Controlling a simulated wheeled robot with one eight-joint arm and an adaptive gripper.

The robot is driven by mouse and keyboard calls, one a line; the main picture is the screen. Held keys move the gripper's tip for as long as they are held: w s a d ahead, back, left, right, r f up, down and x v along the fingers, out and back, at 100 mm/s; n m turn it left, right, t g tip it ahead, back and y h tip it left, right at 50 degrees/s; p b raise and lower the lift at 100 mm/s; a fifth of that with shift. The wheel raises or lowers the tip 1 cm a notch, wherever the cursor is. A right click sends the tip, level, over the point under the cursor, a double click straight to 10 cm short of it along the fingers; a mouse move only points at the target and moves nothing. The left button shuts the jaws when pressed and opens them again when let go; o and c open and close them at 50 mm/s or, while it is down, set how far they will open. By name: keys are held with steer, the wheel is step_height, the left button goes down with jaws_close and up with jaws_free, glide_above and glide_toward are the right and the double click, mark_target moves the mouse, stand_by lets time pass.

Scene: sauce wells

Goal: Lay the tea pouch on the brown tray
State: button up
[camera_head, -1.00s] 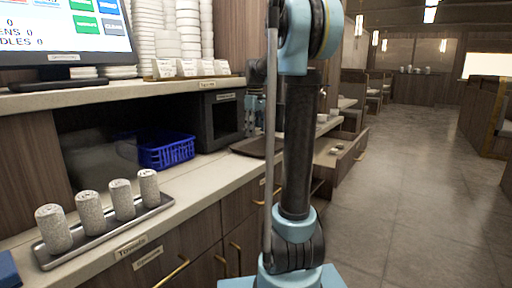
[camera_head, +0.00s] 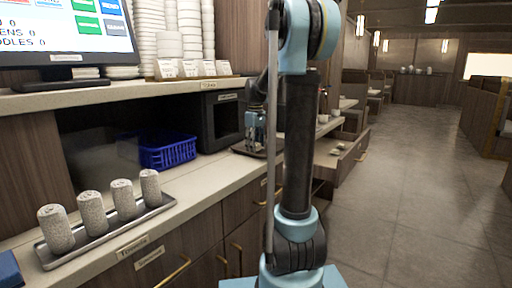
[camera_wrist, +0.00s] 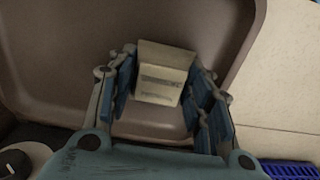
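The tea pouch (camera_wrist: 160,85) is a small cream packet with printed lines, seen in the wrist view. My gripper (camera_wrist: 166,72) has its blue-padded fingers on both sides of the pouch and looks shut on it. The brown tray (camera_wrist: 80,50) lies beneath and around the pouch, its raised rim curving at the right. Whether the pouch touches the tray is unclear. In the head view my gripper (camera_head: 254,145) is low over the tray (camera_head: 240,150) on the counter, partly behind my arm, and the pouch cannot be made out.
A blue basket (camera_head: 167,151) stands on the counter left of the tray, by a dark box-shaped appliance (camera_head: 221,121). An open drawer (camera_head: 335,158) juts out beyond the tray. The aisle floor at right is clear.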

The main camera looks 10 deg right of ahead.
steer(key=o, duration=0.4)
step_height(320, 180, up, 12)
steer(key=s+f+m, duration=0.3)
steer(key=s+f, duration=0.6)
steer(key=s, duration=0.2)
steer(key=s+f+m+t, duration=0.1)
steer(key=s+f+m, duration=0.1)
steer(key=s+f, duration=0.7)
steer(key=s+d+f+m+t, duration=0.1)
steer(key=s+f+m, duration=0.2)
steer(key=s+f, duration=0.6)
steer(key=shift+s+f+m, duration=0.15)
steer(key=shift+s+m, duration=0.15)
steer(key=shift+s, duration=2.5)
